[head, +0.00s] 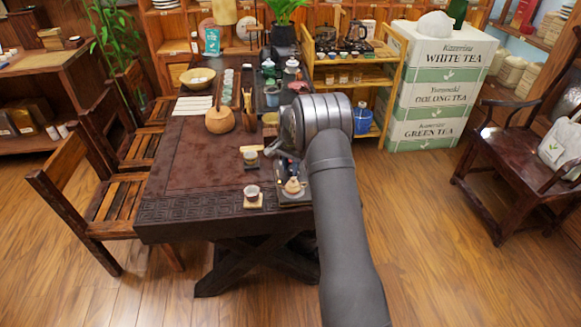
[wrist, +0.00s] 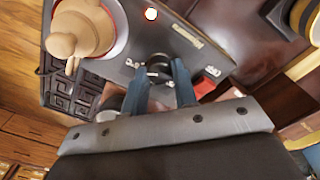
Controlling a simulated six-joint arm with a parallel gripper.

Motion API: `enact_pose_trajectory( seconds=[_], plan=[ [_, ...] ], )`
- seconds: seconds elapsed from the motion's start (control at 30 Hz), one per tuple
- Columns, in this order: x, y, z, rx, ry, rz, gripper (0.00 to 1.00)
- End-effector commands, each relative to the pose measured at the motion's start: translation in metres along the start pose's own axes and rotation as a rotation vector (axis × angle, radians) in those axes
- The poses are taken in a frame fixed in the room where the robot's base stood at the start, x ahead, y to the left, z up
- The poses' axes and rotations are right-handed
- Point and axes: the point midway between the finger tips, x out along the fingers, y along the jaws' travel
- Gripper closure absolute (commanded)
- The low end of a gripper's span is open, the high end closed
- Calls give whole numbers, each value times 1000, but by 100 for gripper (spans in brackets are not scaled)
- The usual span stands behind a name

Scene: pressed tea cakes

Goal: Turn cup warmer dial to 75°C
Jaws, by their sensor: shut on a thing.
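The cup warmer (head: 308,197) is a dark flat plate on the front right of the table. In the wrist view its grey top (wrist: 222,60) holds a small tan teapot (wrist: 80,25) inside a white and red ring. The dark round dial (wrist: 158,60) sits near the warmer's edge. My gripper (wrist: 159,76) has its two blue-grey fingers on either side of the dial, shut on it. In the head view my gripper (head: 283,165) is partly hidden by my arm. A small pale label (wrist: 188,35) on the warmer is too small to read, so the dial's setting cannot be told.
The left middle of the table (head: 200,160) is clear.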

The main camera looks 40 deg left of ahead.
Motion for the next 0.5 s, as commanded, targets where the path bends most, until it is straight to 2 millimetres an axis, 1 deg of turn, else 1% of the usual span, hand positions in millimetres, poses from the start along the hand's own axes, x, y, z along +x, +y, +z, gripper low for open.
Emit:
enact_pose_trajectory(
  seconds=[0.27,0.3,0.4,0.5],
  plan=[
    [-1,0,0,1,0,-1,97],
    [-1,0,0,1,0,-1,70],
    [0,0,0,0,0,-1,52],
    [0,0,0,0,0,-1,52]
  ],
)
